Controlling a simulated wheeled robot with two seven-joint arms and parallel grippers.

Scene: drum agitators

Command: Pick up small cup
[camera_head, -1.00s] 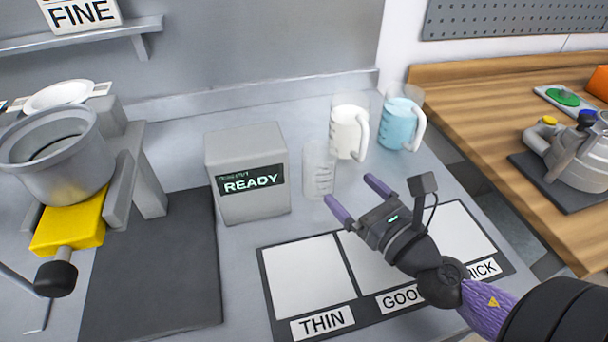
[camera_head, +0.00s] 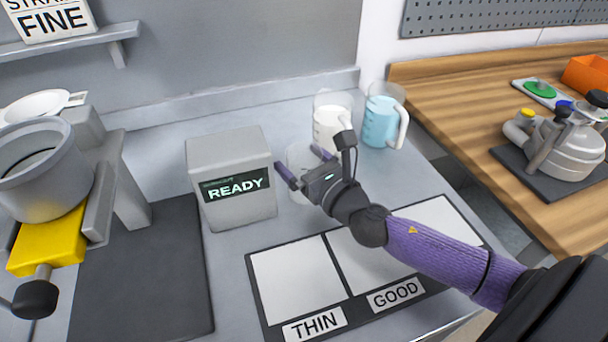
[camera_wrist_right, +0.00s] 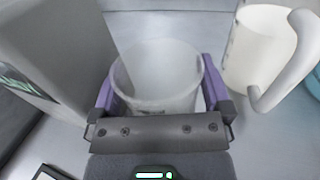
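The small cup (camera_head: 298,158) is clear and empty-looking, with faint markings. It stands upright on the grey counter just right of the READY box. In the right wrist view the cup (camera_wrist_right: 158,78) sits between the two purple fingers. My right gripper (camera_head: 296,158) is open around the cup, one finger on each side. Whether the fingers touch its wall I cannot tell. The gripper hides part of the cup in the head view. My left gripper is not in view.
The grey READY box (camera_head: 232,188) stands close left of the cup. A white-filled jug (camera_head: 328,122) and a blue-filled jug (camera_head: 380,122) stand behind and right. A mat with THIN and GOOD labels (camera_head: 300,277) lies in front. A pot (camera_head: 40,170) is at left.

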